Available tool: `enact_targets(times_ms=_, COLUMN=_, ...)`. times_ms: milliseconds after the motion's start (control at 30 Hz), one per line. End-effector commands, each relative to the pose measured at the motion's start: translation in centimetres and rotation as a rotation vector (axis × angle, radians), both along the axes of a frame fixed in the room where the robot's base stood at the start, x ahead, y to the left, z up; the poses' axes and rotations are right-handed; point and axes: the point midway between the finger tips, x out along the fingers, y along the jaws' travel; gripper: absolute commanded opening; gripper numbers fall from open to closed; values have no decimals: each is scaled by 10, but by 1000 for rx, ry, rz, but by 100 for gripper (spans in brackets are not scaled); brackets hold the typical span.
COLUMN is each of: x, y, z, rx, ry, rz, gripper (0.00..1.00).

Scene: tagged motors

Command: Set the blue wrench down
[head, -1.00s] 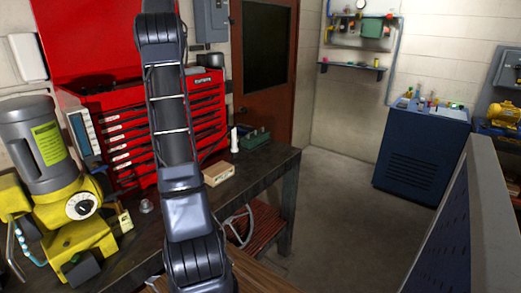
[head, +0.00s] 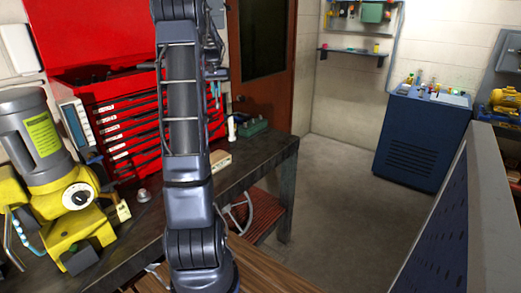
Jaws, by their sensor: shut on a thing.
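My gripper (head: 214,78) is partly visible just right of my upright arm, in front of the right end of the red tool chest. My arm hides much of it. Thin blue parts (head: 214,97) show at its lower end, and I take them for the blue wrench held in the shut jaws. The wrench's full shape and tilt are hidden or too small to tell. It appears raised above the dark workbench (head: 235,178), with no contact seen.
A yellow and grey motor unit (head: 62,205) stands on the bench at left. The red tool chest (head: 125,130) is behind it. A small light box (head: 220,162) and a green case (head: 252,126) lie toward the bench's right. A blue cabinet (head: 422,135) stands across open floor.

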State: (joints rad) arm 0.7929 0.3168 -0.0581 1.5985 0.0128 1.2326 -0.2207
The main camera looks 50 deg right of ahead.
Motion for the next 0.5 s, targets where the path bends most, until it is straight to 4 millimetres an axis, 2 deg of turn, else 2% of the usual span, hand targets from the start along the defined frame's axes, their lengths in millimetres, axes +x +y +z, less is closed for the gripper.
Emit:
enact_targets(times_ms=267, x=-15, y=7, z=-46, rx=2, ry=2, rz=-66, gripper=0)
enact_targets(times_ms=500, x=-30, y=-18, z=-44, rx=-2, ry=1, rz=28, gripper=0)
